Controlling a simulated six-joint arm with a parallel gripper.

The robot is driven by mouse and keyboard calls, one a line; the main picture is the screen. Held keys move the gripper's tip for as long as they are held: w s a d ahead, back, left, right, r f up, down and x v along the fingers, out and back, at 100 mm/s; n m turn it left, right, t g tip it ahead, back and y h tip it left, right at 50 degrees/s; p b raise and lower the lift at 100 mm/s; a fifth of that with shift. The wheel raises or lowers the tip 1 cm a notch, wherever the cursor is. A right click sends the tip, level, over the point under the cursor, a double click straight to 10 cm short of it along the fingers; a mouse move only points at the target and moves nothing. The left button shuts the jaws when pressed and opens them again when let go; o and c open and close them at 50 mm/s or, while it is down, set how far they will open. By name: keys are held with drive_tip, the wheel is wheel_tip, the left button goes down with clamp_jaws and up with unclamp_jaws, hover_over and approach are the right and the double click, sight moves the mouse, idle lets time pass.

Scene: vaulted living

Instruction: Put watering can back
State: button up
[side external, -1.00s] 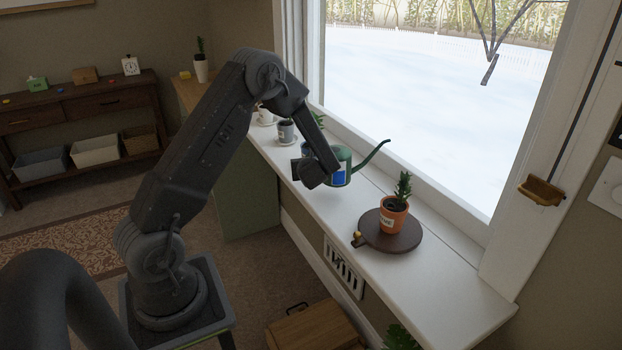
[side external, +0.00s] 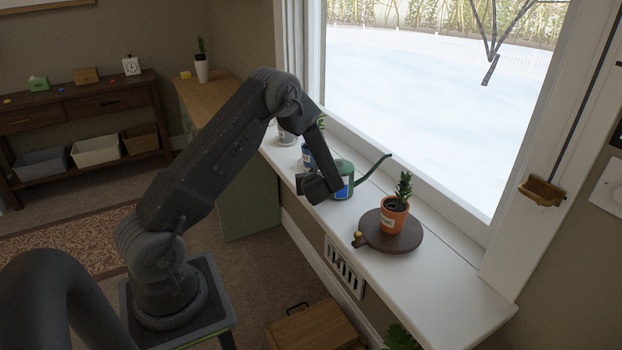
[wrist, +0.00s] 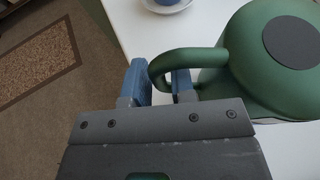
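The green watering can (side external: 346,168) with a blue label is over the white windowsill, upright, its spout pointing right toward the window. Its base is at or very near the sill; I cannot tell whether it touches. In the wrist view, its round green body (wrist: 245,65) fills the upper right, with a dark disc on it. My gripper (wrist: 159,88) has its two blue fingers on either side of the can's handle, closed on it. In the side view, my gripper (side external: 318,187) is at the can's left and hides part of it.
A potted plant in an orange pot (side external: 394,217) stands on a dark round board (side external: 376,238) to the right of the can. A blue-grey cup (side external: 308,156) and another cup (side external: 286,134) stand farther left. The sill's (side external: 450,290) right end is clear.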

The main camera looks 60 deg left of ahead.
drive_tip(key=o, duration=0.3)
drive_tip(key=shift+d+r, duration=0.1)
drive_tip(key=shift+r, duration=0.1)
drive_tip(key=s+d+r+n+h, duration=0.4)
drive_tip(key=s+d+r+n, duration=0.3)
drive_tip(key=d, duration=0.4)
drive_tip(key=s+d+r+n+h, duration=0.4)
drive_tip(key=s+d+r+n, duration=0.3)
drive_tip(key=s+d+r, duration=0.1)
drive_tip(key=s+d+r+n+h, duration=0.4)
drive_tip(key=s+d+r+n, duration=0.4)
drive_tip(key=d, duration=0.5)
drive_tip(key=shift+s+d+r+h, duration=0.25)
drive_tip(key=shift+d+r+h, duration=0.1)
drive_tip(key=shift+r, duration=0.45)
